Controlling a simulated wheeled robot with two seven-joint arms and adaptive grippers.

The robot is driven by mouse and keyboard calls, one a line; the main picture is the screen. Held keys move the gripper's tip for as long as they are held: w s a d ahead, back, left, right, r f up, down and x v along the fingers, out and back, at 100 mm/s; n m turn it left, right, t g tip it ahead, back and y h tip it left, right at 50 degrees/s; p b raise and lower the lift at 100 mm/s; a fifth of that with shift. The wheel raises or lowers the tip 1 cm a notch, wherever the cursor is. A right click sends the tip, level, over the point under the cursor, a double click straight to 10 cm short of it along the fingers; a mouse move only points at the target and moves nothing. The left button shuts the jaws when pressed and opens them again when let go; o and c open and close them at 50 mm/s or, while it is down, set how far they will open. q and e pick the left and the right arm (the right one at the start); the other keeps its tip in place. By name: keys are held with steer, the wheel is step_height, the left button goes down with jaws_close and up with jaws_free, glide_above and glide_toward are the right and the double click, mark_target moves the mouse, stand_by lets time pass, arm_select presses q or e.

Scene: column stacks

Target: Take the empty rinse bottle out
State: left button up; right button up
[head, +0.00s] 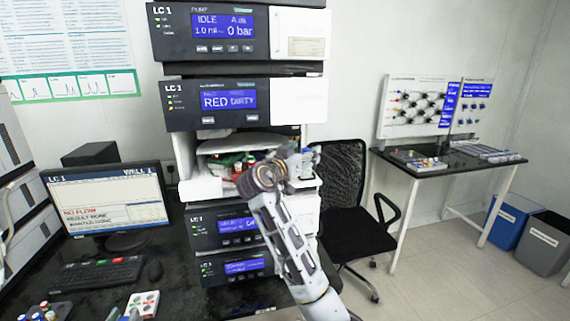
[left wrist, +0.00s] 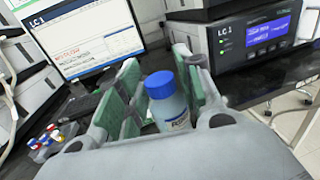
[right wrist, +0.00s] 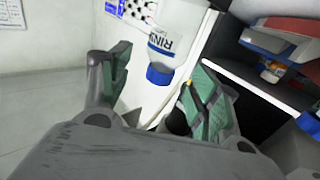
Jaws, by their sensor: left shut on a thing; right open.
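My right gripper (head: 290,165) is at the front of the open shelf bay of the LC column stack. In the right wrist view its fingers (right wrist: 162,72) are spread apart. A clear bottle with a blue cap and a label starting "RIN" (right wrist: 172,40) shows beyond and between them, cap downward in the picture. I cannot tell whether they touch it. In the left wrist view my left gripper (left wrist: 157,75) is shut on a blue-capped bottle (left wrist: 168,104) whose label is too small to read. I cannot make out the left gripper in the head view.
The column stack (head: 245,115) has several modules and a bay with coloured items. A monitor (head: 108,203) and keyboard (head: 95,275) are on the dark bench. Vial racks (head: 143,303) sit near its front. A chair (head: 345,200), side table (head: 455,160) and bins (head: 515,225) are at right.

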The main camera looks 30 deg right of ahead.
steer(key=shift+x, duration=1.05)
steer(key=c, duration=0.9)
